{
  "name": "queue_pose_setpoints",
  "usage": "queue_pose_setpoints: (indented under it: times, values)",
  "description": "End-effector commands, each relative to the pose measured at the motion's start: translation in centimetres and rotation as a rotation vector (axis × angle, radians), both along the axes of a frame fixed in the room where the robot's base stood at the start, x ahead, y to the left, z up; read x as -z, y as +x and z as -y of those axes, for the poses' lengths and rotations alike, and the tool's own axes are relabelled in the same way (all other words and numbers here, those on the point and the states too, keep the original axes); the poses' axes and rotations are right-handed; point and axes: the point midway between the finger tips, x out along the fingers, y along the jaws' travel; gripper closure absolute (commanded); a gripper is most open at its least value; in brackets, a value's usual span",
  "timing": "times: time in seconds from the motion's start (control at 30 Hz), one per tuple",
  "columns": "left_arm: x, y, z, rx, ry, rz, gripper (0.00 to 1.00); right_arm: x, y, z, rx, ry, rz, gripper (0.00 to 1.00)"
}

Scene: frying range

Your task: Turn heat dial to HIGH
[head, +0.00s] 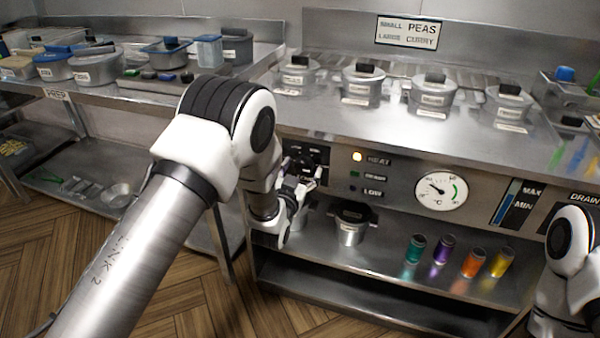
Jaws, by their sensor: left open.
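The dark heat dial (306,158) is on the range's front panel, left of the indicator lights. My left gripper (304,180) is open at the dial, with its fingers close around or just below the knob. I cannot tell whether they touch it. The gripper and arm hide part of the dial, and its pointer setting is not readable. The top indicator light (357,156) glows amber. The green light (354,174) and the lamp beside the LOW label (373,192) look dim. My right arm shows at the right edge, with its gripper out of view.
Right of the lights are a round temperature gauge (441,191) and a MAX/MIN level strip (508,202). Lidded pots (363,84) stand on the range top. A prep counter (130,92) is at left.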

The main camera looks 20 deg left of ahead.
Motion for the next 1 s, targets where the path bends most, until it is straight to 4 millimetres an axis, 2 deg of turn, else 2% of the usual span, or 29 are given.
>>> queue_pose_setpoints:
  times: [0.17, 0.4, 0.53, 0.7, 1.0]
  values:
    - [0.1, -2.0, 0.0, 0.0, 0.001, -0.004, 0.26, 0.0, 0.0, 0.0, 0.0, 0.0, 0.0, 1.0]
    - [0.2, -8.2, 0.0, 0.001, 0.001, -0.005, 0.26, 0.0, 0.0, 0.0, 0.0, 0.0, 0.0, 1.0]
    - [0.2, -10.7, -0.1, 0.0, 0.002, -0.004, 0.26, 0.0, 0.0, 0.0, 0.0, 0.0, 0.0, 1.0]
    - [0.1, -11.9, -0.1, 0.0, 0.0, 0.0, 0.26, 0.0, 0.0, 0.0, 0.0, 0.0, 0.0, 1.0]
    - [0.1, -11.9, -0.1, 0.0, 0.0, 0.0, 0.26, 0.0, 0.0, 0.0, 0.0, 0.0, 0.0, 1.0]
